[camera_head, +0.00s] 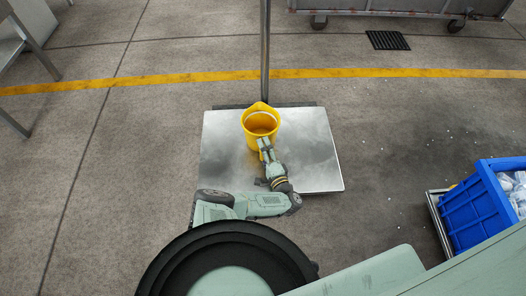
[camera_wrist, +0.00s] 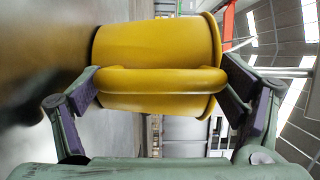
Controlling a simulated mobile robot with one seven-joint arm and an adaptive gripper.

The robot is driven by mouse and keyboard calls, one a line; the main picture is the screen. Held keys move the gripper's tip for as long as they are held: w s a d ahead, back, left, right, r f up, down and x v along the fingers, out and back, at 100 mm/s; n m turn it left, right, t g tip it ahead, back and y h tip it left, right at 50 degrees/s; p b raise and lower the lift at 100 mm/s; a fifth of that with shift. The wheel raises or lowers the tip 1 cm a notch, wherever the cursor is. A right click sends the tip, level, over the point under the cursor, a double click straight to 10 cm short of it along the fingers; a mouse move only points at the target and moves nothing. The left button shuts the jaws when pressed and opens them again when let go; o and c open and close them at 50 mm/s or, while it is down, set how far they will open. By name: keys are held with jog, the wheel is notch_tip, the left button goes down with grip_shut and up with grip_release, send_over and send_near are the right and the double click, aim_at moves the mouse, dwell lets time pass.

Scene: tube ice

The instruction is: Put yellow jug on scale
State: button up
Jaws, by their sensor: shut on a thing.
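The yellow jug (camera_head: 261,121) appears in the head view over the far middle part of the scale's metal platform (camera_head: 310,150). Its open top faces up and it looks upright. My gripper (camera_head: 264,146) is at the jug's near side. In the wrist view the jug (camera_wrist: 155,45) fills the upper middle, turned sideways in the picture. Its handle (camera_wrist: 160,80) lies between the two fingers of my gripper (camera_wrist: 160,88), which is shut on it. I cannot tell whether the jug's base touches the platform.
A thin metal post (camera_head: 265,50) rises at the platform's far edge. A blue crate (camera_head: 470,213) with whitish contents stands at the right. A grey wheeled cart (camera_head: 400,8) is at the back. A metal table (camera_head: 22,38) is at the left. Concrete floor left of the platform is clear.

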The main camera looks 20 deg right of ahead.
jog(key=shift+r, duration=0.1)
jog(key=o, duration=1.1)
jog(key=shift+s+r, duration=0.1)
jog(key=s, duration=0.4)
jog(key=s+p, duration=0.1)
jog(key=s, duration=0.3)
jog(key=s+d+p, duration=0.1)
jog(key=s, duration=0.2)
jog(key=shift+s, duration=0.4)
